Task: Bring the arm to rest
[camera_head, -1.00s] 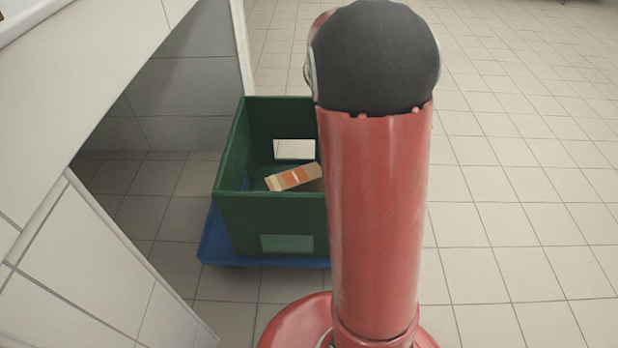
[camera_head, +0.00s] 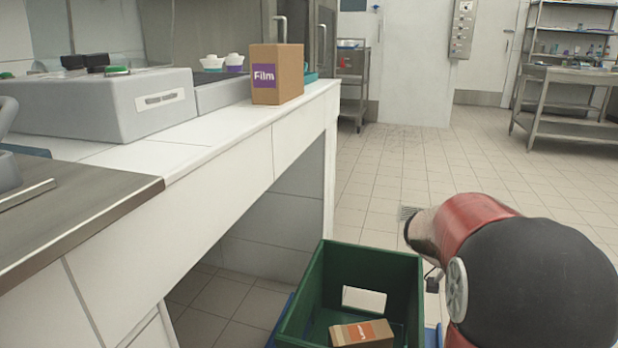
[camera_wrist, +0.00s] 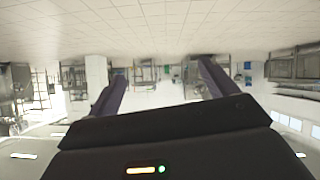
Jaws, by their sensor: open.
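My gripper (camera_wrist: 160,88) shows in the wrist view with its two dark fingers spread wide apart. Nothing is between them. The wrist view looks across the room upside down, with the tiled floor at the top and no object close to the fingers. In the head view my red and black arm stands at the lower right, beside the green crate. The gripper itself is out of the head view.
A green crate (camera_head: 309,290) stands on the floor with a small carton (camera_head: 362,334) inside. The tiled counter (camera_head: 225,132) at left carries a cardboard Film box (camera_head: 277,76) and a grey machine (camera_head: 110,105). A steel table (camera_head: 570,76) stands far right. The floor between is clear.

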